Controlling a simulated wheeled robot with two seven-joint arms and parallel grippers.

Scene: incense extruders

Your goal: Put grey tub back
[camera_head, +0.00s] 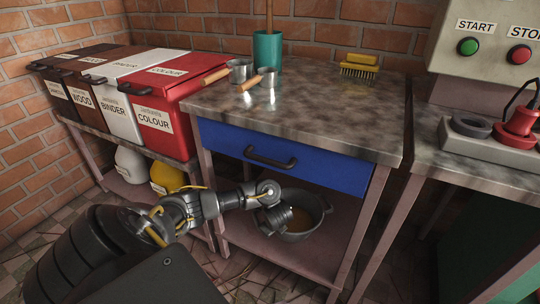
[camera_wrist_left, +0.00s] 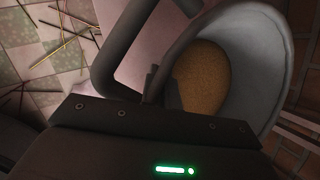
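The grey tub (camera_head: 318,208) is on the lower shelf of the blue-drawer table. Brown-yellow matter lies in it. In the left wrist view the tub (camera_wrist_left: 268,60) fills the right side, with a curved grey handle (camera_wrist_left: 112,50) to its left. My left gripper (camera_head: 283,216) is at the tub's left side, with a dark finger reaching in front of the brown contents. The fingers are largely hidden, so I cannot tell whether they are closed on the rim or handle. My right gripper is not in view.
The table top (camera_head: 320,115) and blue drawer (camera_head: 280,157) are above the tub. Table legs stand around it. Two metal scoops (camera_head: 262,96), a green pot (camera_head: 267,52) and a yellow brush (camera_head: 360,66) are on top. Lidded bins (camera_head: 165,120) stand left. Sticks litter the floor.

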